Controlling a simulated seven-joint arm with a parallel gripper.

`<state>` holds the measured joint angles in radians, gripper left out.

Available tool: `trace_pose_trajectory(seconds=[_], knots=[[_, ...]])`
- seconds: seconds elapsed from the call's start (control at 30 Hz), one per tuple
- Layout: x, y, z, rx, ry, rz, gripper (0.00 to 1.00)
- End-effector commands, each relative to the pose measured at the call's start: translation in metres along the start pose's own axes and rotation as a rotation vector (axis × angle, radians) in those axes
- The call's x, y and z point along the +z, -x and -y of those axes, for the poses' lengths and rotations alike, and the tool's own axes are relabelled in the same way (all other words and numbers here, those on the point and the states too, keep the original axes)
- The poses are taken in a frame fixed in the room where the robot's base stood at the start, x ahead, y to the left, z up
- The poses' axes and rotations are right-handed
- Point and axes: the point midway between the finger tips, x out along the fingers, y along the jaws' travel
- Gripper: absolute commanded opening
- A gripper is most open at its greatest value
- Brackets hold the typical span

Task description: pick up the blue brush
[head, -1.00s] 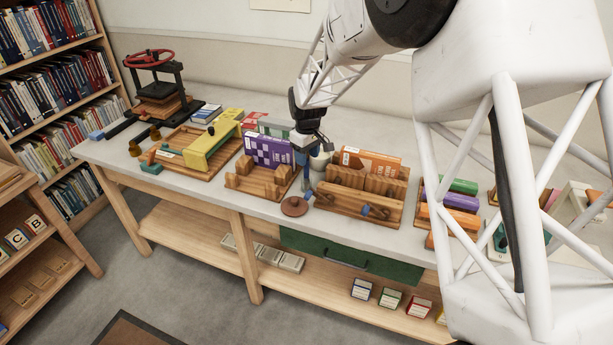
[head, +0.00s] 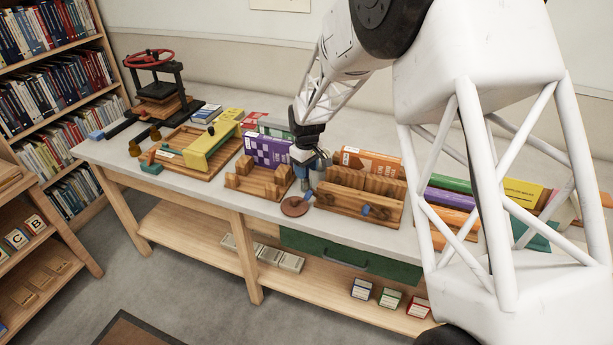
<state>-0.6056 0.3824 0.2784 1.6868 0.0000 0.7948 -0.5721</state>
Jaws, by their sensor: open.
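My gripper (head: 304,178) is open and points down over the worktable, between the purple box's wooden cradle and the slotted wooden rack. A slim blue piece (head: 308,195) shows low beside the fingertips, just behind a round brown disc (head: 294,206). It may be the blue brush, but it is too small and too close to the fingers to tell apart from them. I cannot tell whether the gripper touches it. My gripper hides most of the spot behind, where a pale pot stood in view.
The cradle (head: 262,187) with a purple box (head: 268,150) stands close on the left. The slotted rack (head: 355,201) with an orange box (head: 370,162) stands close on the right. A yellow press (head: 212,146) is farther left. The worktable's front strip (head: 225,196) is bare.

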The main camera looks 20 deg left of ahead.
Motion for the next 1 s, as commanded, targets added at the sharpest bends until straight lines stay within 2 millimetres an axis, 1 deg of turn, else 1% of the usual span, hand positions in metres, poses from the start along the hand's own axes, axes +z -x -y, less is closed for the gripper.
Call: trace_pose_trajectory(seconds=[0.5, 0.53, 0.83, 0.87, 1.0], knots=[[-0.0001, -0.0002, -0.0001, 0.0, 0.0, -0.001, 0.49], [-0.0001, -0.0001, -0.0001, 0.0, 0.0, -0.001, 0.48], [-0.0001, -0.0001, -0.0002, 0.0, 0.0, -0.001, 0.02], [-0.0001, -0.0001, -0.0002, 0.0, 0.0, -0.001, 0.0], [-0.0002, 0.0, -0.0002, 0.0, 0.0, -0.001, 0.0]])
